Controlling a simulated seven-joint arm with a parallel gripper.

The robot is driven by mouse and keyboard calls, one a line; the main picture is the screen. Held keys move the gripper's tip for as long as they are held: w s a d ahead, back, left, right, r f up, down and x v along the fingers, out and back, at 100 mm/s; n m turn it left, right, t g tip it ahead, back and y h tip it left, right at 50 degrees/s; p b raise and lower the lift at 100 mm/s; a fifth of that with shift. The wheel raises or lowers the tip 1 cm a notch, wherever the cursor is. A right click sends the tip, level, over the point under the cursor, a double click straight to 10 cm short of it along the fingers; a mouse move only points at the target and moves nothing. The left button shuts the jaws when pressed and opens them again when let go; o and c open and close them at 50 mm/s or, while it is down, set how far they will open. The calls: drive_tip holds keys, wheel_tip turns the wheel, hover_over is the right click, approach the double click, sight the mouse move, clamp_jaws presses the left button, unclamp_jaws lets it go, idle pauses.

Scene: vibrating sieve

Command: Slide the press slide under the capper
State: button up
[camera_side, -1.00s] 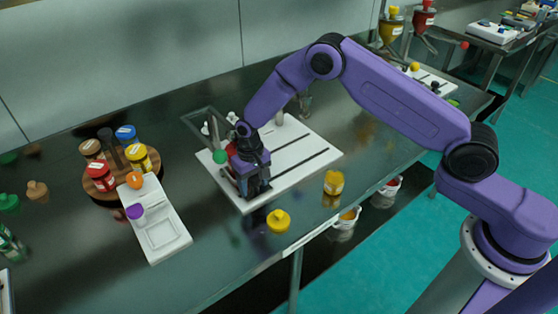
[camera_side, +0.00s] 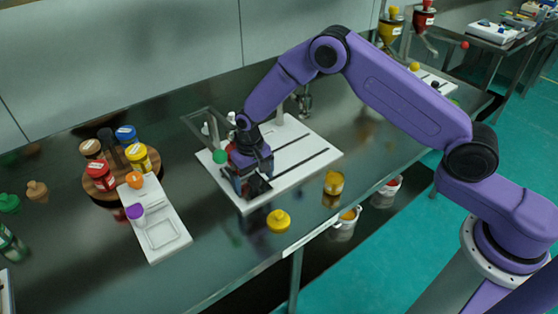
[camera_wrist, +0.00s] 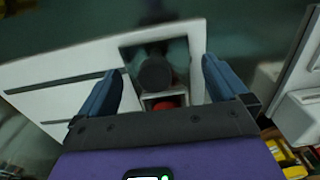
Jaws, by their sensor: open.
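The white capper base (camera_side: 300,163) has dark slots and a clear frame (camera_side: 190,118) with a green knob (camera_side: 220,157) at its left. My gripper (camera_side: 250,192) is low over the base's front left part, beside the green knob. In the wrist view my gripper (camera_wrist: 161,78) is open, its two blue fingers spread. Between and beyond them are a dark round head (camera_wrist: 155,74) and a red piece (camera_wrist: 166,103) in a white square holder. I cannot tell which part is the press slide. My gripper hides that area in the side view. No grasp shows.
A yellow knob-topped cap (camera_side: 278,221) and a yellow jar (camera_side: 334,183) stand near the front edge. A round wooden rack (camera_side: 150,166) of coloured jars and a white board (camera_side: 168,236) with orange and purple-topped items are to the left. The steel table between is clear.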

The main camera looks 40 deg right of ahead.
drive_tip(key=shift+r, duration=3.6)
drive_tip(key=shift+a+r, duration=0.1)
drive_tip(key=shift+s+r, duration=0.25)
drive_tip(key=shift+s, duration=0.05)
drive_tip(key=s+d+r+n, duration=0.1)
drive_tip(key=s+r+n, duration=0.2)
drive_tip(key=s+r, duration=0.4)
drive_tip(key=s+d+r+n, duration=0.25)
drive_tip(key=s+r, duration=0.25)
drive_tip(key=s, duration=0.5)
drive_tip(key=s+d+r+n, duration=0.1)
drive_tip(key=s+d+n, duration=0.2)
drive_tip(key=s+d, duration=0.3)
drive_tip(key=s+d+r+n, duration=0.2)
drive_tip(key=s+d+n, duration=0.2)
drive_tip(key=s, duration=1)
drive_tip(key=shift+d, duration=1)
